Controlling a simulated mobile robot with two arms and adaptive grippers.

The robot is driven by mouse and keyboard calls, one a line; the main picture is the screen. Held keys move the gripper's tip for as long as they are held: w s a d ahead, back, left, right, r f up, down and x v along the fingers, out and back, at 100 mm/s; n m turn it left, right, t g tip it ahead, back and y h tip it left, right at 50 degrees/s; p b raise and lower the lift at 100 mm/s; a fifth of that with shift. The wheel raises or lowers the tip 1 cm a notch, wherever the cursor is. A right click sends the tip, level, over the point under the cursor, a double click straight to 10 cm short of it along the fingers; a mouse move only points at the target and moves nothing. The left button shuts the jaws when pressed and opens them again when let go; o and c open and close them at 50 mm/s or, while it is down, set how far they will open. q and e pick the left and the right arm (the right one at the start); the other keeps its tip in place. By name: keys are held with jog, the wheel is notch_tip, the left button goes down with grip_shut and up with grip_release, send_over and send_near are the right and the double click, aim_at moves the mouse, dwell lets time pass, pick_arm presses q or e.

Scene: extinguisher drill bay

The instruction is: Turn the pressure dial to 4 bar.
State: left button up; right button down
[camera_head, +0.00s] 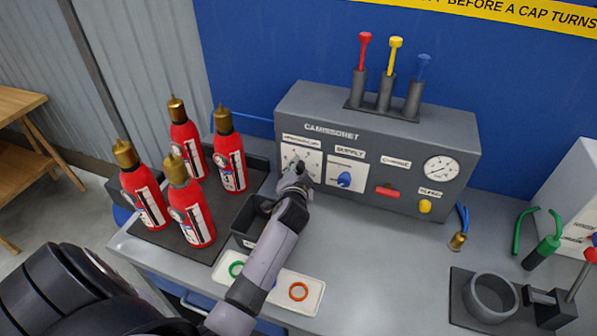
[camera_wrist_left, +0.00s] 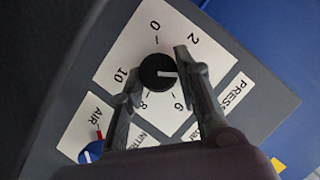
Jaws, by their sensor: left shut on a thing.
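The pressure dial is a black round knob (camera_wrist_left: 158,73) on a white scale plate (camera_wrist_left: 125,45) marked 0, 2, 6, 8 and 10. The 4 is hidden behind a finger. My left gripper (camera_wrist_left: 160,76) is shut on the knob, with one finger on each side. In the head view the left gripper (camera_head: 295,174) reaches the pressure plate (camera_head: 311,160) at the left of the grey panel (camera_head: 270,122) and covers most of the knob. My right gripper is not in view.
The blue supply knob (camera_head: 344,180), red charge handle (camera_head: 387,192), gauge (camera_head: 441,168) and yellow knob (camera_head: 425,206) are right of the dial. Several red extinguishers (camera_head: 192,212) stand on the left. A dark bin (camera_head: 243,240) is under my left arm. The bench (camera_head: 385,265) has clear space at middle right.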

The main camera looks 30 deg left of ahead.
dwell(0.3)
pick_arm(q)
jog(key=o, duration=1.1)
jog(key=shift+o, duration=0.2)
jog(key=v, duration=1.2)
